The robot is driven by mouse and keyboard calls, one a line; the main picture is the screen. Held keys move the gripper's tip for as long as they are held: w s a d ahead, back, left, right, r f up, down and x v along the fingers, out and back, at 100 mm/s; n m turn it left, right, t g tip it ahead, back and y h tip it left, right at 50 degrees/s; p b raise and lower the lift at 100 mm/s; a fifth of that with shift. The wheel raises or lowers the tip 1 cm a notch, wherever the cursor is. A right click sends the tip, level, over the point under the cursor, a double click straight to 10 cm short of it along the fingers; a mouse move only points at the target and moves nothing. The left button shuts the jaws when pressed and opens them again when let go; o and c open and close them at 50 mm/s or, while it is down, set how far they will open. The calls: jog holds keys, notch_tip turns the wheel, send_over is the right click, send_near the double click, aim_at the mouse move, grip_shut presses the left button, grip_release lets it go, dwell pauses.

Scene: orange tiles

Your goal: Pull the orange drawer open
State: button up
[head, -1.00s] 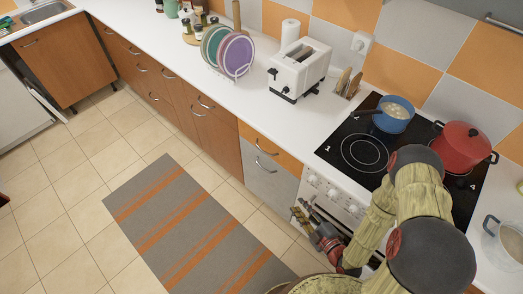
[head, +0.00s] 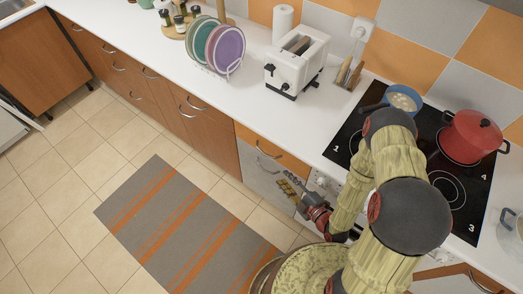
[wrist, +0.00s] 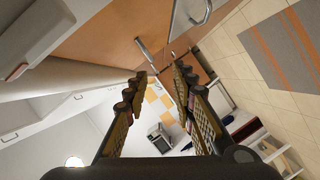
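The orange drawer (head: 283,158) is the top front in a cabinet left of the stove, and it looks shut. Its silver bar handle (head: 267,151) shows in the head view. In the wrist view, the drawer front (wrist: 115,32) and handle (wrist: 143,46) lie just beyond my fingertips. My gripper (head: 287,184) is in front of the cabinet, lower than the orange drawer's handle in the head picture. In the wrist view my gripper (wrist: 160,76) has its two fingers apart with nothing between them. The handle appears apart from the fingers.
A grey drawer (head: 252,172) sits below the orange one. The stove (head: 350,150) with a blue pot (head: 404,100) and red pot (head: 470,137) is to the right. A toaster (head: 297,68) stands on the counter above. Floor around the striped rug (head: 180,225) is clear.

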aim_at(264, 153)
jog(key=x, duration=0.5)
jog(key=r+b+x, duration=0.1)
jog(key=x, duration=0.4)
jog(key=r+x, duration=0.1)
jog(key=x, duration=0.4)
jog(key=shift+w+a+r+b, duration=0.15)
jog(key=shift+w+a+b, duration=0.15)
jog(key=shift+w+a, duration=0.15)
jog(key=shift+c, duration=0.4)
grip_shut()
